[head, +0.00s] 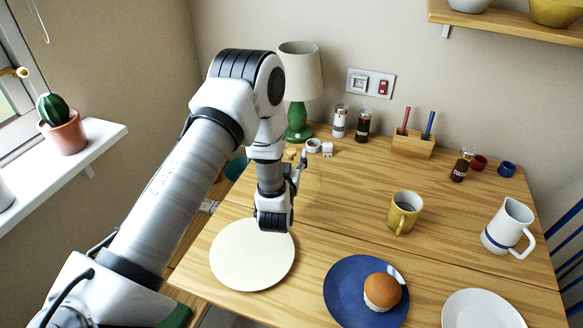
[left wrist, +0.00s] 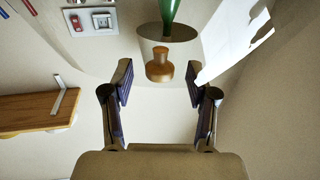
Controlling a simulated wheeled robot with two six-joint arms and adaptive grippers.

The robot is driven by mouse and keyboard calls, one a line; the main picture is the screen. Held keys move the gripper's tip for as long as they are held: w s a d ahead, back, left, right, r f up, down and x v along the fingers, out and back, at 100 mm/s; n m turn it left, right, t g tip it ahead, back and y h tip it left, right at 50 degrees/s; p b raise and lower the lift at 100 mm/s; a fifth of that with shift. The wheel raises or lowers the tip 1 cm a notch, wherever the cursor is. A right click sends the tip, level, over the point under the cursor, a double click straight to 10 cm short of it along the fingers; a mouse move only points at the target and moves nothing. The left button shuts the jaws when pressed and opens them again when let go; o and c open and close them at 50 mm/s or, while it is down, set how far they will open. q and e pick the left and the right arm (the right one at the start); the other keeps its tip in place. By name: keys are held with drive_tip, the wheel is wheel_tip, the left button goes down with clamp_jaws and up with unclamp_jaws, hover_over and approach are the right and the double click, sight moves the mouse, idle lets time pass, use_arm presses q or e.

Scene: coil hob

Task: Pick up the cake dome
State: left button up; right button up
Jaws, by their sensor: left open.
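The cake dome's wooden knob (left wrist: 160,67) shows in the left wrist view, centred beyond the fingers and in front of the lampshade. The dome's body looks clear and I cannot make out its full outline. In the head view a small tan knob shape (head: 290,153) shows near the lamp foot, beside my left wrist, which hides much of that area. My left gripper (left wrist: 160,95) is open, its two dark fingers spread wide with nothing between them, apart from the knob. In the head view my left gripper (head: 301,168) is mostly hidden behind its wrist. My right gripper is not in view.
A green-based lamp (head: 299,125) stands behind the gripper. A cream round plate (head: 252,262) lies below the wrist. Shakers (head: 339,121), a yellow mug (head: 403,212), a white jug (head: 509,228) and a blue plate with a bun (head: 341,298) stand rightward. The table's middle is mostly free.

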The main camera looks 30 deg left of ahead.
use_arm(q)
drive_tip(key=shift+x, duration=1)
drive_tip(key=shift+s, duration=0.1)
clamp_jaws()
drive_tip(key=shift+r, duration=0.1)
